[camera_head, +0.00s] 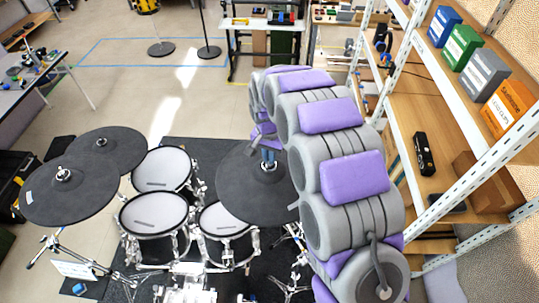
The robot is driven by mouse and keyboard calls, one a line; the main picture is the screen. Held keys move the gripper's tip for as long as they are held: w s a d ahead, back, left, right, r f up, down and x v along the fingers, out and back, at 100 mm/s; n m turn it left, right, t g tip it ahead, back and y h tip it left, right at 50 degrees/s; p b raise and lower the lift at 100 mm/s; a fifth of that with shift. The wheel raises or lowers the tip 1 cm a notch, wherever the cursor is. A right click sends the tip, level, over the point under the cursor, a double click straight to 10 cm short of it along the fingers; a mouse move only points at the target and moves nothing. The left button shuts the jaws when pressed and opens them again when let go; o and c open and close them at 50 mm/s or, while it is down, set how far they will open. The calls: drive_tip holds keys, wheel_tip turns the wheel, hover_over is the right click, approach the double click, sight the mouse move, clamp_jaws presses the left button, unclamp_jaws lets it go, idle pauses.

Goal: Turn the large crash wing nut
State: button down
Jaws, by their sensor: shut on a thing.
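A large dark cymbal pad (240,190) lies flat on its stand to the right of the drums, partly hidden behind my arm. Its wing nut (268,166) is small and sits at the top centre of the pad. My gripper (268,158) points down at the pad's centre from above. Its blue-grey fingers are shut on the wing nut. The fingers cover most of the nut, so its angle cannot be told.
Two more dark cymbals (68,192) stand at the left, with several mesh drum pads (155,214) between. A shelf rack (420,190) with boxes stands close on the right. Tables are at the back. Open floor lies behind the drums.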

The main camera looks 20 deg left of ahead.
drive_tip(key=n+b, duration=0.1)
drive_tip(key=n, duration=0.1)
drive_tip(key=n+b, duration=0.1)
drive_tip(key=n, duration=0.2)
drive_tip(key=shift+a+f+n+b, duration=0.15)
drive_tip(key=shift+n+b, duration=0.15)
drive_tip(key=shift+b, duration=0.05)
drive_tip(key=n+b, duration=0.1)
drive_tip(key=n, duration=0.2)
drive_tip(key=n+b, duration=0.1)
drive_tip(key=n, duration=0.2)
drive_tip(key=shift+s+a, duration=0.15)
drive_tip(key=shift+s, duration=0.05)
drive_tip(key=n+b, duration=0.1)
drive_tip(key=n, duration=0.4)
drive_tip(key=shift+s+n, duration=0.15)
drive_tip(key=shift+n, duration=0.15)
drive_tip(key=n+b, duration=0.1)
drive_tip(key=n, duration=0.3)
drive_tip(key=shift+a, duration=0.1)
drive_tip(key=shift+n, duration=0.3)
drive_tip(key=c, duration=1.3)
unclamp_jaws()
drive_tip(key=shift+o, duration=0.4)
drive_tip(key=shift+r, duration=0.25)
